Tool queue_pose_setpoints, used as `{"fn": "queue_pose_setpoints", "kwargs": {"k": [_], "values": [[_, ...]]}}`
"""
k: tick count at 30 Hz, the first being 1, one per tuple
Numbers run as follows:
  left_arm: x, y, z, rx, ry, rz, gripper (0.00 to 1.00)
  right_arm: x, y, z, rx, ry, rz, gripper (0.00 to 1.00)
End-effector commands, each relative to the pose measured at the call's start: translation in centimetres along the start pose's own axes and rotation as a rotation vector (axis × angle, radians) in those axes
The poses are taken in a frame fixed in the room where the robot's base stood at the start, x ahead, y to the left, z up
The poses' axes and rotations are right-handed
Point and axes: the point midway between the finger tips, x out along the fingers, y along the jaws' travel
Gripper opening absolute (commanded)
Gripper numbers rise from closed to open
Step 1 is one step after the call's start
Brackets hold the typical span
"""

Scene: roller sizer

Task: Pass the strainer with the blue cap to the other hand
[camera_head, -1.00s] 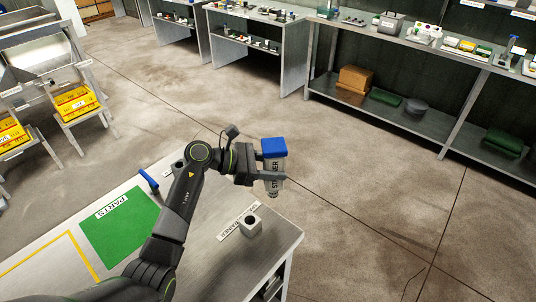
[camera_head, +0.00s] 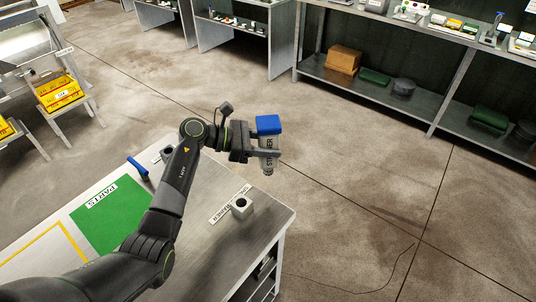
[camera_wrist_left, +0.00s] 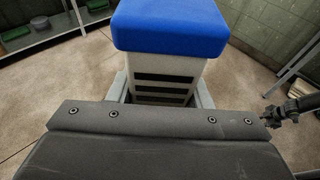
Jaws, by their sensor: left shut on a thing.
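In the left wrist view the blue cap (camera_wrist_left: 168,27) stands above the pale body with dark bands (camera_wrist_left: 165,78), and the fingers lie on both sides. A dark jointed part (camera_wrist_left: 292,107) at the right edge of that view may be my right arm; its jaws cannot be made out.
Shelves (camera_head: 415,105) stand at the back right. Yellow bins (camera_head: 58,92) are at left. The floor right of the strainer is clear.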

Motion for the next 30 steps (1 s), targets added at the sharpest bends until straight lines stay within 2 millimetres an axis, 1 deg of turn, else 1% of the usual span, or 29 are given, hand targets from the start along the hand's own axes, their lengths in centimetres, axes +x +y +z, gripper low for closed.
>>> {"fn": "queue_pose_setpoints", "kwargs": {"k": [1,8,9,24,27,30], "values": [[-0.4,0.0,1.3,0.003,-0.003,0.015,0.17,0.0,0.0,0.0,0.000,0.000,0.000,0.36],[-2.2,0.0,7.4,-0.018,-0.003,0.095,0.17,0.0,0.0,0.0,0.000,0.000,0.000,0.36],[-2.6,0.0,8.6,-0.023,-0.003,0.109,0.17,0.0,0.0,0.0,0.000,0.000,0.000,0.36],[-7.1,-0.1,22.9,-0.081,-0.003,0.300,0.17,0.0,0.0,0.0,0.000,0.000,0.000,0.36],[-7.9,-0.1,25.6,-0.094,-0.004,0.335,0.17,0.0,0.0,0.0,0.000,0.000,0.000,0.36],[-8.6,-0.1,27.9,-0.105,-0.002,0.365,0.17,0.0,0.0,0.0,0.000,0.000,0.000,0.36]]}}
